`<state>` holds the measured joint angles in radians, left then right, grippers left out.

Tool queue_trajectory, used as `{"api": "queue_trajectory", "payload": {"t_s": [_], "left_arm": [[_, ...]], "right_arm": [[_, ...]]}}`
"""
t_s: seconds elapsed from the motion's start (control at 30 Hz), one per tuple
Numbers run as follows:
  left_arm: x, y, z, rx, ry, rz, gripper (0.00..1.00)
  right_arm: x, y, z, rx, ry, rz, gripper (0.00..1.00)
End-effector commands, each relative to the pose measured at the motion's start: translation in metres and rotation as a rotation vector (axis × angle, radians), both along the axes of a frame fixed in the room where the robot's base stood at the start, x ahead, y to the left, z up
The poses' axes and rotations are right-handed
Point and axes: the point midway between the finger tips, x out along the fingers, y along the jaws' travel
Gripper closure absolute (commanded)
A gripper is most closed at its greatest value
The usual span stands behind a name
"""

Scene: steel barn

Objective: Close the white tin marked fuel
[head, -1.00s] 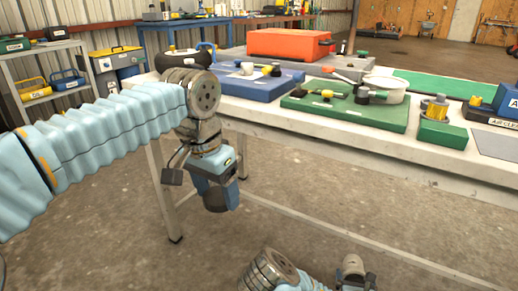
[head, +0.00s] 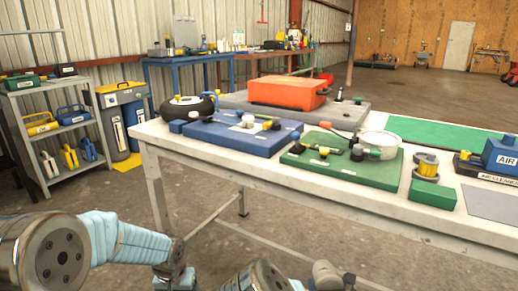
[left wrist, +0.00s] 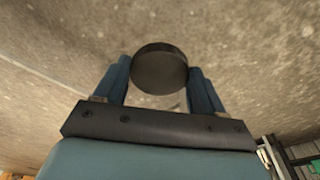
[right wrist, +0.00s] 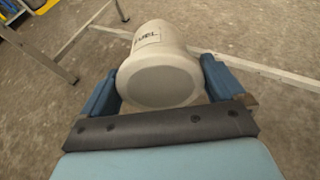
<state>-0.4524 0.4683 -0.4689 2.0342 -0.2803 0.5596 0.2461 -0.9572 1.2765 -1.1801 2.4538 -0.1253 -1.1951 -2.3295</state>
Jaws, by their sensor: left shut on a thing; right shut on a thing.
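The white tin (right wrist: 172,45) shows in the right wrist view with dark letters reading FUEL on its side. My right gripper (right wrist: 162,80) is shut around it, one blue finger on each side. A round greyish end of the tin faces that camera; I cannot tell what its far end looks like. My left gripper (left wrist: 160,84) is shut on a dark round lid (left wrist: 160,67), seen in the left wrist view. In the head view both hands are low, at the bottom edge and partly cut off. The lid and the tin are apart.
A long white table (head: 165,135) stands ahead, carrying a blue board (head: 225,137), a green board (head: 345,168), an orange case (head: 290,91) and a white tub (head: 380,143). A grey shelf (head: 35,92) stands at the left. Bare concrete floor lies before the table.

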Motion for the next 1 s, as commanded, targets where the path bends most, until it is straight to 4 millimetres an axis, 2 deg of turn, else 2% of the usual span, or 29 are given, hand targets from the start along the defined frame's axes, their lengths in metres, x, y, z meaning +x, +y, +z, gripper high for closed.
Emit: {"api": "queue_trajectory", "payload": {"t_s": [0.23, 0.37, 0.47, 0.8, 1.0], "left_arm": [[0.0, 0.0, 0.001, 0.0, -0.001, -0.001, 0.59], [0.0, 0.0, 0.001, -0.001, -0.001, -0.001, 0.59], [0.0, 0.0, 0.001, -0.001, -0.001, -0.001, 0.59], [0.0, 0.0, 0.001, -0.001, -0.001, -0.001, 0.59], [0.0, 0.0, 0.001, -0.001, -0.001, -0.001, 0.59]], "right_arm": [[0.0, 0.001, 0.0, 0.0, -0.002, 0.003, 0.67], [-0.001, 0.011, -0.001, -0.001, -0.002, 0.047, 0.67], [-0.004, 0.028, -0.004, 0.0, -0.001, 0.126, 0.67], [-0.015, 0.116, -0.015, 0.001, -0.002, 0.513, 0.67], [-0.018, 0.148, -0.019, 0.0, -0.003, 0.656, 0.67]]}}
